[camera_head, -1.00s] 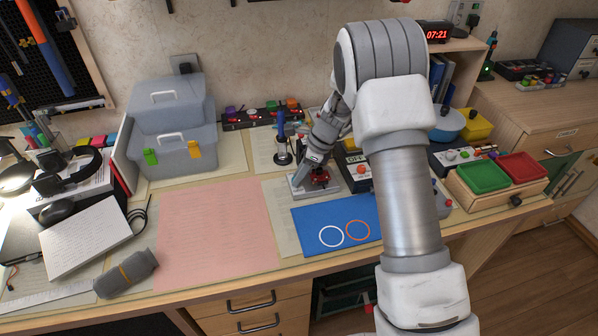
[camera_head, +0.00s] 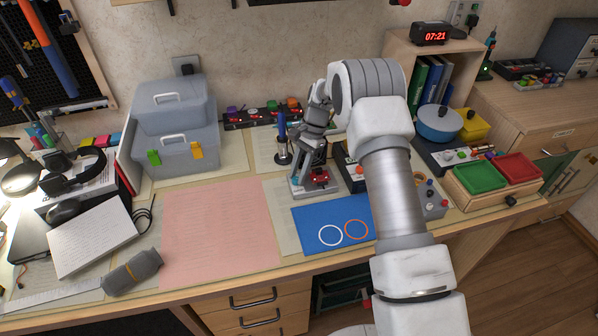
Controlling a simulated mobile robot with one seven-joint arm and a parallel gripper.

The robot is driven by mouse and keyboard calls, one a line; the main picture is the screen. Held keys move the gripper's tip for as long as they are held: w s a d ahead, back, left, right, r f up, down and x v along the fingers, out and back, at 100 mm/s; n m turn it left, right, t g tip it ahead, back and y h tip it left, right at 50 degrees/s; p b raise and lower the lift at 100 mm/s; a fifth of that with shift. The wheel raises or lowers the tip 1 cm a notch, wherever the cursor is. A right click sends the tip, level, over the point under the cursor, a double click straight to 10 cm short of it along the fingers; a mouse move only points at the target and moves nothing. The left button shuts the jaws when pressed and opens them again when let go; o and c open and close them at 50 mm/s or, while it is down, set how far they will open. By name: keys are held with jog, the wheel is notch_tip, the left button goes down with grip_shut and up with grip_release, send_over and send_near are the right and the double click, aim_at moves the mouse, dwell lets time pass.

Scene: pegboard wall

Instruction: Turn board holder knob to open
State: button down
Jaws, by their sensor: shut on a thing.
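The board holder (camera_head: 328,188) is a small grey base on the desk, just behind the blue mat. A red part (camera_head: 320,177) shows on top of it. My gripper (camera_head: 303,180) reaches down from above, with its fingers at the left part of the holder beside the red part. The fingers are shut on the holder knob, which they mostly hide. The knob's turn angle is too small to tell.
The blue mat (camera_head: 312,220) with two rings lies in front of the holder. Dark boxes sit to the right, partly behind my arm. The pink sheet (camera_head: 220,235) at left is clear.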

jog(key=n+h, duration=0.1)
jog(key=n, duration=0.1)
jog(key=n+g+h, duration=0.1)
jog(key=n, duration=0.2)
jog(key=shift+w+a+n, duration=0.15)
jog(key=shift+a+n, duration=0.05)
jog(key=shift+n, duration=0.1)
jog(key=n, duration=0.2)
jog(key=n+h, duration=0.1)
jog(key=n, duration=0.1)
jog(key=shift+a+h, duration=0.2)
jog(key=shift+h, duration=0.1)
jog(key=n, duration=0.2)
jog(key=n+h, duration=0.1)
jog(key=n, duration=0.1)
jog(key=n+h, duration=0.1)
jog(key=shift+a+n, duration=0.25)
jog(key=shift+n, duration=0.15)
jog(key=shift+s+a+n+t+h, duration=0.1)
jog(key=shift+n+t+h, duration=0.3)
jog(key=shift+n, duration=0.9)
jog(key=shift+s+n+t+h, duration=0.1)
jog(key=shift+n+t+h, duration=0.3)
jog(key=shift+n, duration=0.9)
jog(key=c, duration=0.7)
grip_release()
jog(key=shift+o, duration=0.2)
